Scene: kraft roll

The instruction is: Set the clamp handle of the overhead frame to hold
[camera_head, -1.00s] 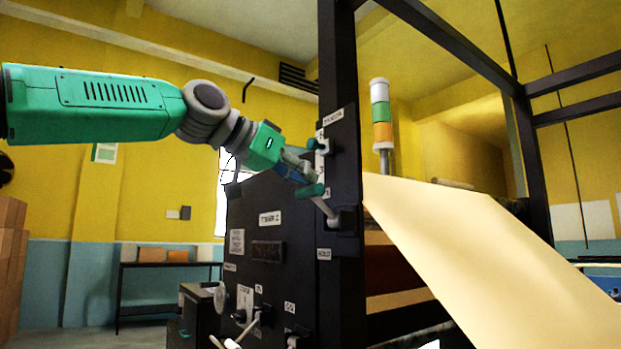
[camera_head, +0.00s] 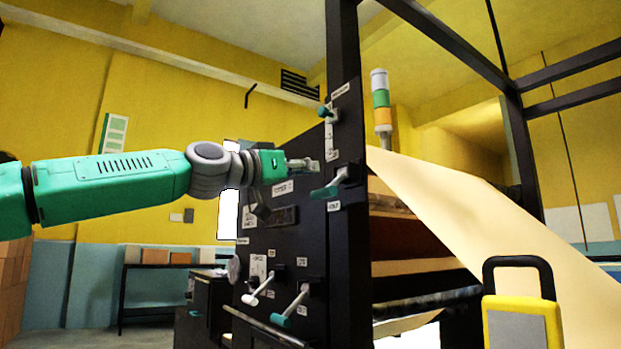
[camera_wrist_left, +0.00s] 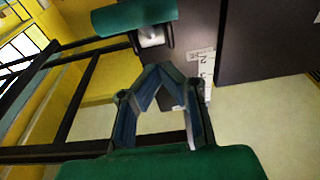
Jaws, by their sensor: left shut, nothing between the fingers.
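The overhead frame's black post (camera_head: 347,60) carries two green-gripped handles. The lower handle (camera_head: 325,192) sits on a pale pivot, its grip hanging low and pointing down-left, just above a small label (camera_head: 334,206) too blurred to read surely. The upper handle (camera_head: 326,112) sits beside a numbered strip. Which is the clamp handle is not legible. My left gripper (camera_head: 304,164) is shut and empty, up-left of the lower handle and apart from it. In the left wrist view the closed fingers (camera_wrist_left: 158,75) show, with a green grip (camera_wrist_left: 135,15) beyond them. My right gripper is not in view.
Below, the black panel (camera_head: 285,240) has more levers (camera_head: 258,288) and labels. A signal tower (camera_head: 381,105) stands behind the post. A sheet of kraft paper (camera_head: 470,215) slopes down right. A yellow block with a black loop (camera_head: 522,318) is at lower right.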

